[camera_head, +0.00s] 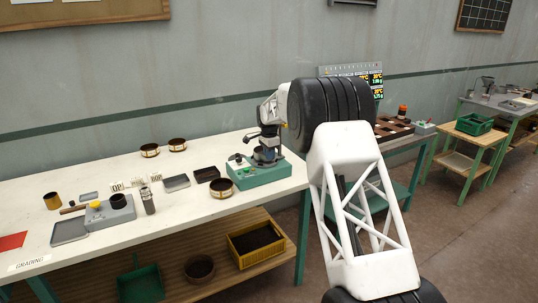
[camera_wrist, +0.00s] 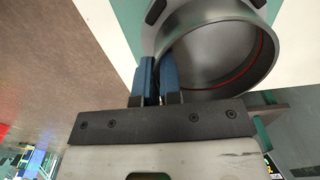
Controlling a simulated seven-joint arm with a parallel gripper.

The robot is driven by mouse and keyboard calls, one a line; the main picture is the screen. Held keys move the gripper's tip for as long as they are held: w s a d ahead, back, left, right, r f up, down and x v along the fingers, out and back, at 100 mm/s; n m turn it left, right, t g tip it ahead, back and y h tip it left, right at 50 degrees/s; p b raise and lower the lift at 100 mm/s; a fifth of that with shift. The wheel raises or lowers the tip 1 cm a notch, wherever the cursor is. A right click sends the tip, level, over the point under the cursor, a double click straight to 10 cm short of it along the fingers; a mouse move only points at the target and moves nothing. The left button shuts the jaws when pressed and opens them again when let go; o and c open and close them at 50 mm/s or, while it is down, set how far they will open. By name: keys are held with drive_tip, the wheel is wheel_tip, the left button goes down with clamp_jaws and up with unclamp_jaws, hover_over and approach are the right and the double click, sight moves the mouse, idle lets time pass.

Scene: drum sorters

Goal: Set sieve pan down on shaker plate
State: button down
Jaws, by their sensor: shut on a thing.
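The sieve pan (camera_wrist: 212,48) is a round grey metal pan with a thin red ring inside, seen from above in the wrist view. My gripper (camera_wrist: 158,65) is shut on its near-left edge between two blue fingers. A grey rounded part (camera_wrist: 152,14) shows just beyond the pan's edge. In the head view my gripper (camera_head: 266,138) is over the shaker (camera_head: 262,174), a machine with a green base on the bench's right end. The shaker plate is mostly hidden there by the pan and gripper. I cannot tell whether the pan touches it.
The white bench (camera_head: 120,225) carries brass-rimmed sieves (camera_head: 222,188), a dark tray (camera_head: 207,174), a metal tray (camera_head: 176,183) and a scale (camera_head: 109,213). One sieve stands close to the shaker's left. A yellow crate (camera_head: 256,244) is on the lower shelf.

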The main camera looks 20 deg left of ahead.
drive_tip(key=shift+f, duration=0.55)
drive_tip(key=c, duration=1.2)
unclamp_jaws()
drive_tip(key=shift+r, duration=0.1)
drive_tip(key=shift+r, duration=3.75)
